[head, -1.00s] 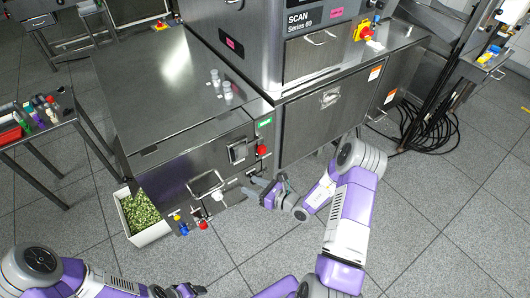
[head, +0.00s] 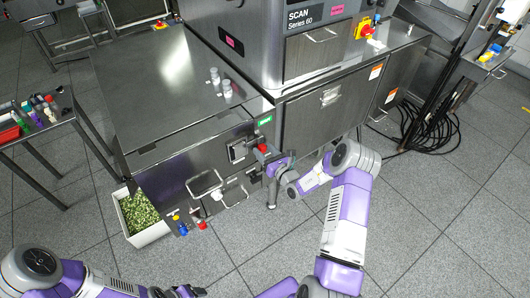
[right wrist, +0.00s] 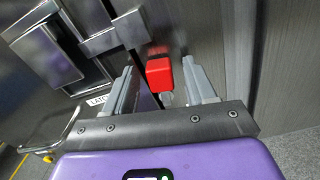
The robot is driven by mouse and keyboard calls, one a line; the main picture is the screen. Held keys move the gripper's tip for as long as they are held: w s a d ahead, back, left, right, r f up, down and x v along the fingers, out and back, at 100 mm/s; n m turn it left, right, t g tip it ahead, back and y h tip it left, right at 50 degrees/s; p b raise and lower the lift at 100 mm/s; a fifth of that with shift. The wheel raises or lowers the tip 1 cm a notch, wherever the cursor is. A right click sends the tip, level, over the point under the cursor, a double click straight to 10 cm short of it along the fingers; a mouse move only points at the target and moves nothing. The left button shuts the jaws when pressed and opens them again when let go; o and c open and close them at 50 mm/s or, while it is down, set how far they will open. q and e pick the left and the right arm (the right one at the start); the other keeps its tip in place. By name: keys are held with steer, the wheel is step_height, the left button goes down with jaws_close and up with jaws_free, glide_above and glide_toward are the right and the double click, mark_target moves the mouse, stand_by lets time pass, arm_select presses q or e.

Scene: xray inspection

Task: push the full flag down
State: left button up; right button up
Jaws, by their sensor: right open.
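A red block (head: 262,148), which looks like the full flag, sticks out from the front of the steel cabinet near its right corner, below a green label. The right wrist view shows the red block (right wrist: 159,74) close up, beside a metal latch. My right gripper (head: 267,160) is open in front of it. In the wrist view its two fingers stand left and right of the block; I cannot tell whether either touches it. My left gripper (head: 186,292) is at the bottom edge of the head view, away from the cabinet, and its jaws are too small to read.
A latch (head: 238,150) and wire handles (head: 204,184) stick out left of the red block. Coloured knobs (head: 183,228) line the lower front edge. Two small vials (head: 227,88) stand on the cabinet top. A white bin (head: 146,220) stands at left. The floor in front is open.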

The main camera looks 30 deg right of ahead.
jaws_close()
steer(key=shift+d, duration=0.1)
stand_by(0.3)
steer(key=d+f+m+p, duration=0.2)
steer(key=f+m, duration=0.3)
steer(key=m, duration=1)
steer(key=shift+d+m+p, duration=0.3)
steer(key=shift+d+m, duration=0.1)
steer(key=shift+d, duration=0.5)
steer(key=shift+w, duration=0.1)
